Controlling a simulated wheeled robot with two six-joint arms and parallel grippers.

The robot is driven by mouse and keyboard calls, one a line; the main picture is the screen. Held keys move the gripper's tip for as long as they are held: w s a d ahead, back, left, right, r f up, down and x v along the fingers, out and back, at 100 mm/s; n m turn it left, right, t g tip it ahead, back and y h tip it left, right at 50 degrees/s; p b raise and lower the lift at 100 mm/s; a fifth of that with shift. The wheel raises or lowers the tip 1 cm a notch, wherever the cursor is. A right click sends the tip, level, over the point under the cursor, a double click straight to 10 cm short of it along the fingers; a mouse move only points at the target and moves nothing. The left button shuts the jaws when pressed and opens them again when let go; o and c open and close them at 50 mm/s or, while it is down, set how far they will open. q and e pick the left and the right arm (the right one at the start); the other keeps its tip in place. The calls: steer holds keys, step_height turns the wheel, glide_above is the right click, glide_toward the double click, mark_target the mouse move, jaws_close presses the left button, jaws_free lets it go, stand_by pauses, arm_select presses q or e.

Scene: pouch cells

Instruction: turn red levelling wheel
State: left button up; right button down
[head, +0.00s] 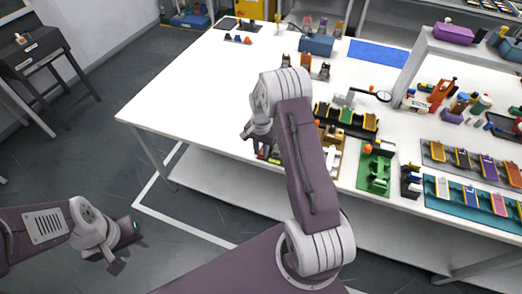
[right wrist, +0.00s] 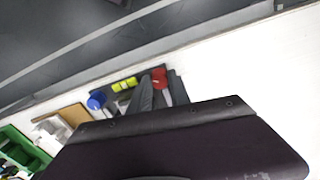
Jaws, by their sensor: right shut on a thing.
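The red levelling wheel (right wrist: 159,77) shows in the right wrist view on a small dark base, between the grey finger tips of my right gripper (right wrist: 160,92). My right gripper is shut on it. A blue wheel (right wrist: 96,101) and a yellow-green vial (right wrist: 124,84) are on the same base, to the left of the fingers. In the head view my right gripper (head: 262,143) is low over the table's front edge, and my arm hides most of the device. My left gripper (head: 126,248) is open and empty, off the table above the floor.
The white table (head: 190,105) is clear on its left side. A blue mat (head: 378,54) lies at the back.

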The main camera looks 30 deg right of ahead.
steer(key=c, duration=1.2)
jaws_free()
